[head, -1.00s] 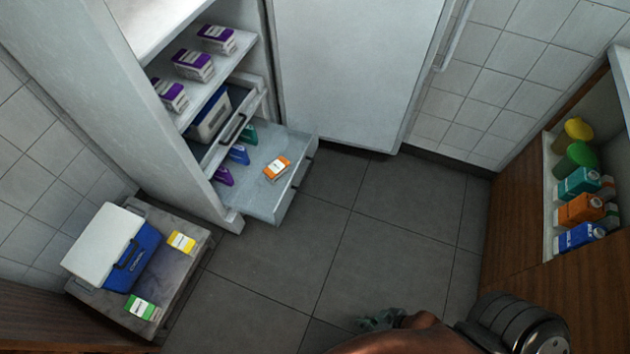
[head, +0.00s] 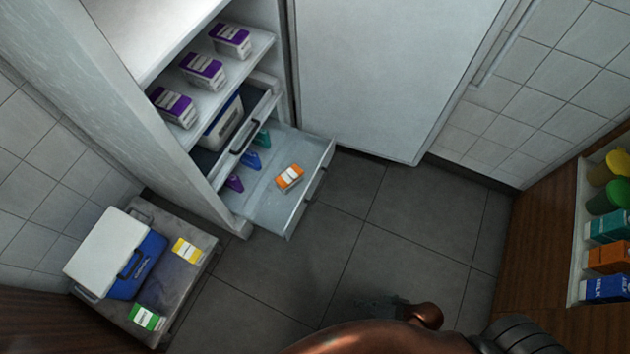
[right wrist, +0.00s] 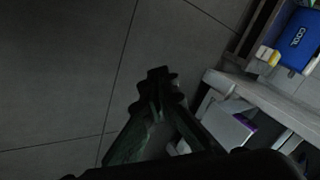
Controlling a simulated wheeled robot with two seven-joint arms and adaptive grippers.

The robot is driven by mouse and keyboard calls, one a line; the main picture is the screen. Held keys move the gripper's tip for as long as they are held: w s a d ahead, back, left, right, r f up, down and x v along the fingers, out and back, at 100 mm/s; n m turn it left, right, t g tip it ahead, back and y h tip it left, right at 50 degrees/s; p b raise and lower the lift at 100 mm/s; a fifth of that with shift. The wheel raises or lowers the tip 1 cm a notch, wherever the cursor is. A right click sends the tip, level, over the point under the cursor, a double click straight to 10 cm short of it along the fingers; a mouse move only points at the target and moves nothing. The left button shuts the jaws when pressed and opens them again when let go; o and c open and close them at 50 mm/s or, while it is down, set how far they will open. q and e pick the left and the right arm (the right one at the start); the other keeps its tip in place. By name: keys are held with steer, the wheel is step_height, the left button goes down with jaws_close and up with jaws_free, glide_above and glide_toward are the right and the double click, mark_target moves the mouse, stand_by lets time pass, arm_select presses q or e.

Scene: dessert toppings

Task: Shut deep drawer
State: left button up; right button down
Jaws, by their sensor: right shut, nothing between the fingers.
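The deep drawer (head: 262,190) is the bottom drawer of the open white fridge cabinet, and it stands pulled out. An orange-and-white carton (head: 289,178) lies in it, with purple, blue and teal items along its back. The drawer's front (head: 308,190) faces the floor area at right. My right gripper (head: 380,305) is low in the head view, dark and partly hidden by my copper-coloured arm, apart from the drawer. In the right wrist view its fingers (right wrist: 158,75) are together and empty, over the floor. My left gripper is not in view.
A shallower drawer with a handle (head: 244,136) sits above, under a shelf with purple-and-white cartons (head: 202,70). A blue cooler (head: 137,266) with a white lid stands on a low grey platform (head: 197,266) at left. Bare tiled floor (head: 400,240) lies in front; a wooden cabinet (head: 545,230) is at right.

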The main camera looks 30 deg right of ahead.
steer(key=w+f+m+y+p, duration=0.1)
steer(key=w+m+y, duration=0.1)
steer(key=w+m, duration=0.4)
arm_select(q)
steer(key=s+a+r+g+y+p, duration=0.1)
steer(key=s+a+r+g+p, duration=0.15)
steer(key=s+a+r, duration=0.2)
arm_select(e)
steer(key=m+t+y, duration=0.2)
steer(key=m+t, duration=0.4)
steer(key=m, duration=1.3)
glide_toward(309, 187)
steer(key=b+x, duration=0.4)
steer(key=x, duration=0.1)
steer(key=shift+f+b, duration=0.25)
steer(key=shift+b, duration=0.05)
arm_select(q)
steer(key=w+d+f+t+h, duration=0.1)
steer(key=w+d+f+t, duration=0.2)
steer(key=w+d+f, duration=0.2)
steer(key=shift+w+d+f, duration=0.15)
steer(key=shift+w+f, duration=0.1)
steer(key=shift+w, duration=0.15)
arm_select(e)
steer(key=shift+w+a, duration=0.45)
steer(key=shift+w, duration=0.1)
steer(key=shift+r, duration=0.1)
